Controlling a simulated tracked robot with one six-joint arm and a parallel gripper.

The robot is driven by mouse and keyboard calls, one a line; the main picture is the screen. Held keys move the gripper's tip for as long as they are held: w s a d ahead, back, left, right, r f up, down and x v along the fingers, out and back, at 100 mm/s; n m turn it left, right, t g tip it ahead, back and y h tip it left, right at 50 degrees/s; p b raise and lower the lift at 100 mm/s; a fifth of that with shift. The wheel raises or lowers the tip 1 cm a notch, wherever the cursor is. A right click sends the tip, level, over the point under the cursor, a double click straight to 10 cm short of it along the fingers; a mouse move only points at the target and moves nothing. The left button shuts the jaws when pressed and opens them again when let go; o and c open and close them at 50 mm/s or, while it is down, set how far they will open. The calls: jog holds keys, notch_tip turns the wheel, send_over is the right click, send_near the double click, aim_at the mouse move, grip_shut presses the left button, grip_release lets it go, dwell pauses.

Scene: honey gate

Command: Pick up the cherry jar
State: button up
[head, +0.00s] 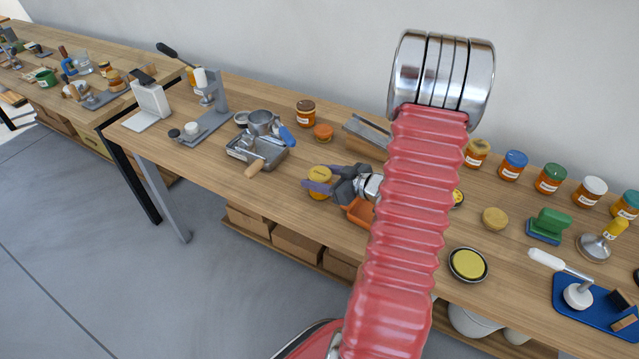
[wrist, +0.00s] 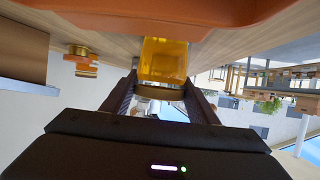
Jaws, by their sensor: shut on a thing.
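My gripper (head: 317,186) is shut on a jar with a yellow lid (head: 320,174), near the front edge of the bench. In the wrist view, which looks upside down, the amber jar (wrist: 163,60) sits between my two dark fingers. I cannot tell whether its base touches the bench. No label reading cherry is legible. A brown-lidded jar (head: 306,113) stands behind my gripper.
An orange tray (head: 359,214) lies right beside my gripper, partly hidden by my arm. A grey metal tray with tools (head: 240,152) is to the left. An orange-lidded small jar (head: 323,132) stands behind. A blue board (head: 590,312) lies at right.

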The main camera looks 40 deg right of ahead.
jog(key=shift+r, duration=5.05)
jog(key=shift+s, duration=0.1)
